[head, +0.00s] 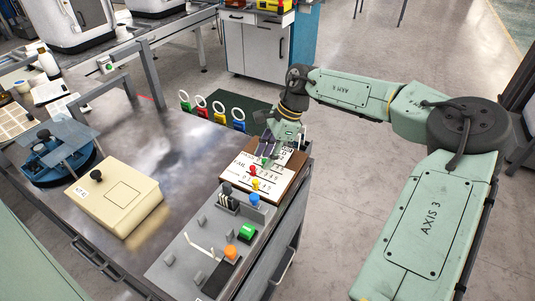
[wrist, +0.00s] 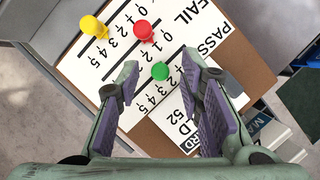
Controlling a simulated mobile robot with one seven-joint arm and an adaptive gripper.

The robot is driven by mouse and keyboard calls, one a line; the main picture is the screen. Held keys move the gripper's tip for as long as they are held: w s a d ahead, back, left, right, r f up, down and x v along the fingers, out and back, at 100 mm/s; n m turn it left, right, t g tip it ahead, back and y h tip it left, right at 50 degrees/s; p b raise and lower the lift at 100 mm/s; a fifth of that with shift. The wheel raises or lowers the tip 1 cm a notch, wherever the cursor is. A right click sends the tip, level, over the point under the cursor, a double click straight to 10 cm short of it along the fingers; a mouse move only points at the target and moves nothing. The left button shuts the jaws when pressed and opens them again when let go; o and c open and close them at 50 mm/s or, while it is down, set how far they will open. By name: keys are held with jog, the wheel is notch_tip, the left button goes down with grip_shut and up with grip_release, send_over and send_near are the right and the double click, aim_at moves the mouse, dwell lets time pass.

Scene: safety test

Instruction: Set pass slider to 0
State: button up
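The scoreboard (wrist: 85,72) is a white panel on a brown base with PASS and FAIL rows of numbers 0 to 5. The green slider knob (wrist: 160,71) is on the PASS row, around 2. The red knob (wrist: 143,30) is on the FAIL row, and the yellow knob (wrist: 94,26) is on the row beyond. My gripper (wrist: 160,64) is open, its fingers on either side of the green knob in the picture; I see no contact, and height is unclear. In the head view, my gripper (head: 267,150) is over the board's far end, partly covering it.
A grey control box (head: 208,243) with coloured buttons stands nearer on the table. Several coloured padlocks (head: 201,110) lie beyond the board. A beige box (head: 118,197) and a blue round device (head: 55,152) are at left. The table's middle is clear.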

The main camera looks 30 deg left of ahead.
grip_shut()
dwell(0.7)
